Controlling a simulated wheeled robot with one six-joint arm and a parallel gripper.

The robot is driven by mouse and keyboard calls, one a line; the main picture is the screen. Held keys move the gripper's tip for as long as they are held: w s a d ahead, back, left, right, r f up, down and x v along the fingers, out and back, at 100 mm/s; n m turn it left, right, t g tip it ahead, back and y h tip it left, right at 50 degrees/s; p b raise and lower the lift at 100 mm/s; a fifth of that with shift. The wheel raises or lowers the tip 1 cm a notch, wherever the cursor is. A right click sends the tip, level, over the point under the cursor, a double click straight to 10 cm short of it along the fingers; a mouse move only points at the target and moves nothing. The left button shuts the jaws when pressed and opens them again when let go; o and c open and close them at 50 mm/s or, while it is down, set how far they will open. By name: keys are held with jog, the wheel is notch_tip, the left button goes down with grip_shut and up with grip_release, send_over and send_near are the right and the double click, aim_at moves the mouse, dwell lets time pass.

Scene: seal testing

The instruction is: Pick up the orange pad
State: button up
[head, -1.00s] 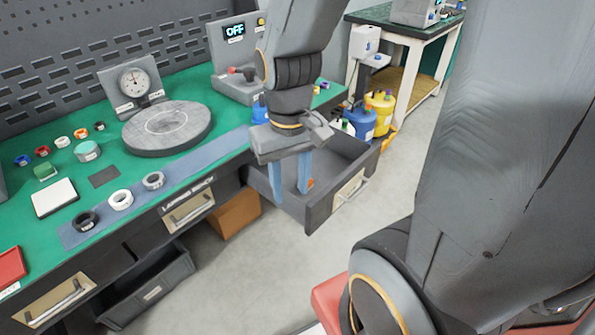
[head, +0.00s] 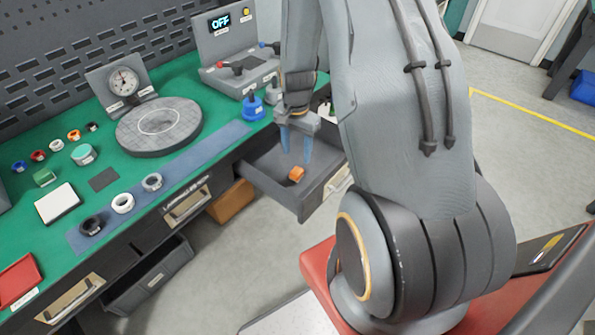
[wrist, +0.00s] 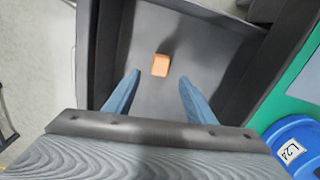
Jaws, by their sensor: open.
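The orange pad (head: 296,174) is a small block lying on the floor of an open grey drawer (head: 262,175). In the wrist view the pad (wrist: 160,65) lies beyond my fingertips, roughly midway between them. My gripper (head: 296,150) is over the drawer with its two blue fingers pointing down and spread apart. It also shows in the wrist view (wrist: 158,85), open, with nothing between the fingers. The pad is apart from the fingers; the exact height above it is hard to tell.
The drawer's walls (wrist: 240,75) stand around the pad. The green bench (head: 215,95) is above the drawer, with a round grey plate (head: 185,135) and several rings. A blue container (wrist: 290,145) is close by in the wrist view.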

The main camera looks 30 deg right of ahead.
aim_at(298, 170)
jog(key=shift+w+d+f, duration=0.1)
jog(key=shift+d+f, duration=0.2)
jog(key=shift+f, duration=0.4)
jog(key=shift+w+f+p, duration=0.15)
jog(key=shift+f+p, duration=1.05)
jog(key=shift+f, duration=2.45)
jog(key=shift+c, duration=0.3)
jog(key=c, duration=1.1)
